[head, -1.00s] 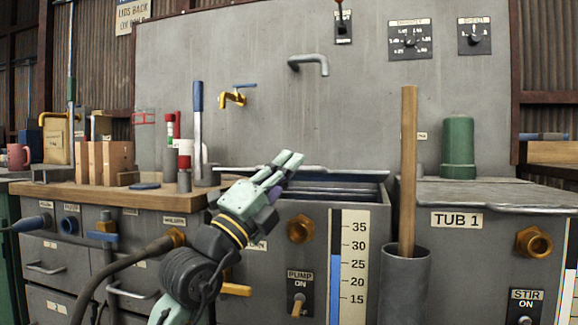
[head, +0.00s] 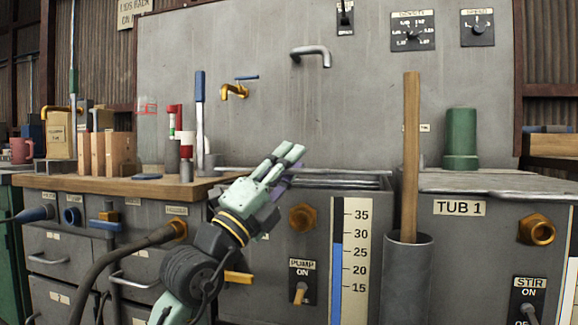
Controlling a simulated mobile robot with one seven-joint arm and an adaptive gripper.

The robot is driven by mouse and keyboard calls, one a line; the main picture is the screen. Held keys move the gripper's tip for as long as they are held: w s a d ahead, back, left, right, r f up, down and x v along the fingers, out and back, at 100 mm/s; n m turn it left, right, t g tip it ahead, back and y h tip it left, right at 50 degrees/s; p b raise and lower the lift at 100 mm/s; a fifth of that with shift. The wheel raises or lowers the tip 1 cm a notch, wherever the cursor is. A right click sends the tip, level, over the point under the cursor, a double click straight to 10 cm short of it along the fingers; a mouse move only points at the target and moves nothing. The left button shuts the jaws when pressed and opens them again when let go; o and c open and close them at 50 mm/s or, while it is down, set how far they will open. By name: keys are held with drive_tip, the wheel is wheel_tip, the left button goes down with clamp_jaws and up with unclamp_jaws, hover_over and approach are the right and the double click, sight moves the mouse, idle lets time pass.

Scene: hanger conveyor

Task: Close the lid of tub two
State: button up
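The middle tub, left of the one labelled TUB 1 (head: 460,208), has a grey front (head: 370,230) with a level gauge; its own name label is not readable. Its top shows a narrow dark opening with a thin grey edge (head: 350,171) along the back. I cannot tell whether this edge is its lid. My gripper (head: 290,150) has pale green fingers pointing up and right, over the left part of this tub in the picture. The fingers look close together and hold nothing visible; their gap is unclear. My arm hides the tub's left front.
A wooden pole (head: 411,150) stands in a grey tube (head: 408,275) before the tubs. A green cylinder (head: 460,140) stands on TUB 1. A wooden bench (head: 110,184) at left holds blocks and tools. A grey spout (head: 312,54) and a brass tap (head: 235,90) are on the back panel.

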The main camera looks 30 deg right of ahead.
idle(0.3)
drive_tip(key=shift+a+f, duration=0.15)
drive_tip(key=shift+f, duration=0.05)
drive_tip(key=s+a, duration=0.2)
drive_tip(key=a, duration=1)
drive_tip(key=shift+s+a+f, duration=0.2)
drive_tip(key=shift+s+a, duration=0.05)
drive_tip(key=shift+s, duration=0.05)
drive_tip(key=shift+d, duration=0.1)
